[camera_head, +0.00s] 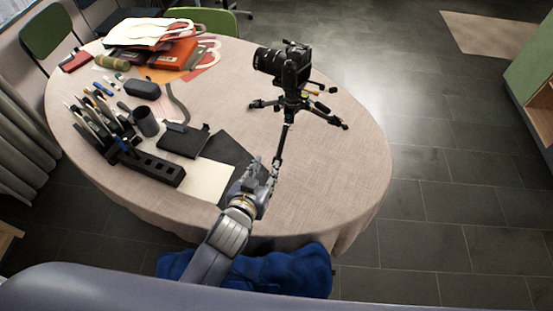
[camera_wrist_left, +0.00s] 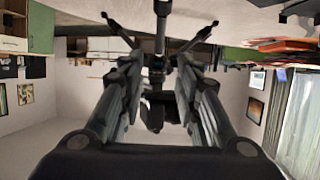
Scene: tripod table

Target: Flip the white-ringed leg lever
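The black tripod (camera_head: 291,103) stands on the round table with a black camera (camera_head: 284,62) on top. One leg (camera_head: 284,143) extends toward me and reaches my left gripper (camera_head: 265,168). I cannot make out a white-ringed leg lever in either view. In the left wrist view, the picture looks upside down, and my left gripper (camera_wrist_left: 160,62) has its two fingers apart. A tripod leg (camera_wrist_left: 162,10) shows at the top, in line with the gap between them. I cannot tell whether a finger touches it. My right gripper is not in view.
The round table (camera_head: 340,170) is bare right of the tripod. A black pen organizer (camera_head: 150,168), a dark notebook (camera_head: 183,140), a glasses case (camera_head: 142,89) and a pile of folders and bags (camera_head: 160,50) fill its left side. A blue seat (camera_head: 290,272) is at the near edge.

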